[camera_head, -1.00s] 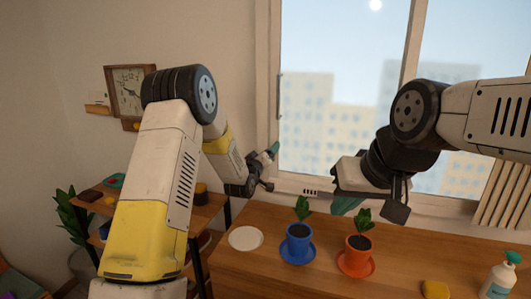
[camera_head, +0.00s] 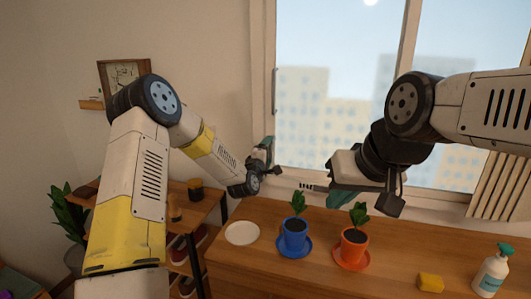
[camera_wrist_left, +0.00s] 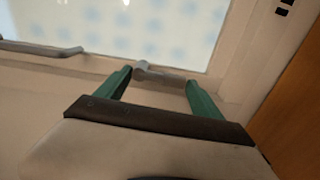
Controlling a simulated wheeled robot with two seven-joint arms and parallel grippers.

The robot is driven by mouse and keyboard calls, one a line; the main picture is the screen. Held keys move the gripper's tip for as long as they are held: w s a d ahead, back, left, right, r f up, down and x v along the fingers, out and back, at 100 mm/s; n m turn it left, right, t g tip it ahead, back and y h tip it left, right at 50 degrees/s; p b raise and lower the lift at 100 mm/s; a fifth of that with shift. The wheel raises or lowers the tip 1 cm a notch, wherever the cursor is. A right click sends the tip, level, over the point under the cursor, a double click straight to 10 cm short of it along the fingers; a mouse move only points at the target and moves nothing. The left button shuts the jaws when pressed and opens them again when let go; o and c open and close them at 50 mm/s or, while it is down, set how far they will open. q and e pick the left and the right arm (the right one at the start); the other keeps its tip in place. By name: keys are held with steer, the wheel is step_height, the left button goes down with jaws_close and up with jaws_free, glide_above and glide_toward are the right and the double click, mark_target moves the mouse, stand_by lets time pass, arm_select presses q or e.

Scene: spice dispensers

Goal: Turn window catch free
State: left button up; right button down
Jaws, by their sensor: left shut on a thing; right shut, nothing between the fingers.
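The window catch (camera_wrist_left: 162,74) is a small grey lever on the pale window frame (camera_wrist_left: 85,64), seen in the left wrist view. My left gripper (camera_wrist_left: 162,88) has its two green fingers on either side of the lever and is shut on it. In the head view my left gripper (camera_head: 267,153) is at the lower left corner of the window (camera_head: 330,100), and the catch is hidden or too small to make out there. My right gripper (camera_head: 338,197) is shut and empty, in front of the sill above the pots.
A grey handle (camera_head: 274,92) runs up the window's left side. On the wooden table (camera_head: 330,275) stand a blue pot (camera_head: 294,236), an orange pot (camera_head: 353,246), a white saucer (camera_head: 242,234), a yellow sponge (camera_head: 430,283) and a soap bottle (camera_head: 490,275). A shelf stands at left.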

arm_select(q)
steer(key=shift+s+d+f+n, duration=0.2)
steer(key=shift+f+n, duration=0.1)
steer(key=shift+n, duration=0.2)
steer(key=o, duration=1.9)
steer(key=shift+o, duration=0.6)
steer(key=shift+r, duration=0.15)
steer(key=shift+w, duration=0.1)
steer(key=v, duration=0.8)
steer(key=shift+r, duration=0.15)
